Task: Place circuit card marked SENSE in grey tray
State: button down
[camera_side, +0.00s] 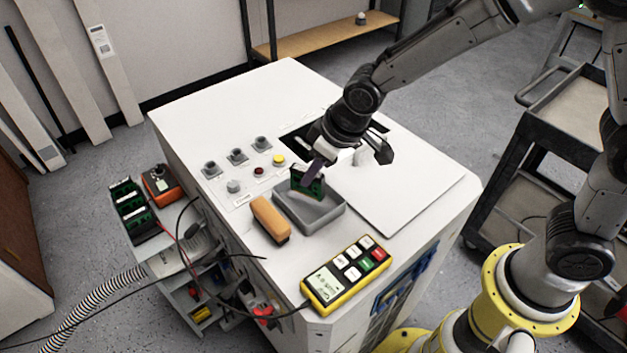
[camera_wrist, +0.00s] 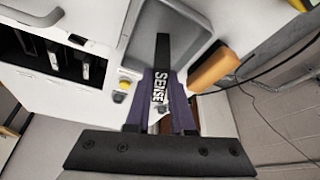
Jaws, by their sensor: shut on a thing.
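The circuit card (camera_side: 308,184) is green, with SENSE in white on its dark upper edge (camera_wrist: 160,87) in the wrist view. My gripper (camera_side: 314,170) is shut on that edge; its purple fingers (camera_wrist: 162,78) lie on either side of the lettering. The card hangs upright at the back part of the grey tray (camera_side: 325,218), which stands on the white cabinet top. In the side view its lower edge overlaps the tray opening. I cannot tell whether it touches the tray floor.
An orange-brown block (camera_side: 270,219) lies close to the tray's left. A yellow handheld unit (camera_side: 346,272) lies at the front edge. Knobs and a yellow button (camera_side: 279,160) stand behind the tray. A dark opening (camera_side: 300,138) is behind them. A rack of green cards (camera_side: 131,208) stands left.

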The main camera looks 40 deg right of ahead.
aim_at(313, 183)
jog(key=shift+f, duration=1.45)
jog(key=shift+f, duration=0.1)
jog(key=c, duration=0.8)
grip_release()
jog(key=shift+f, duration=0.1)
jog(key=shift+s+r, duration=0.1)
jog(key=shift+r, duration=0.45)
jog(key=v, duration=1.1)
jog(key=shift+s+r, duration=0.15)
jog(key=shift+r, duration=0.05)
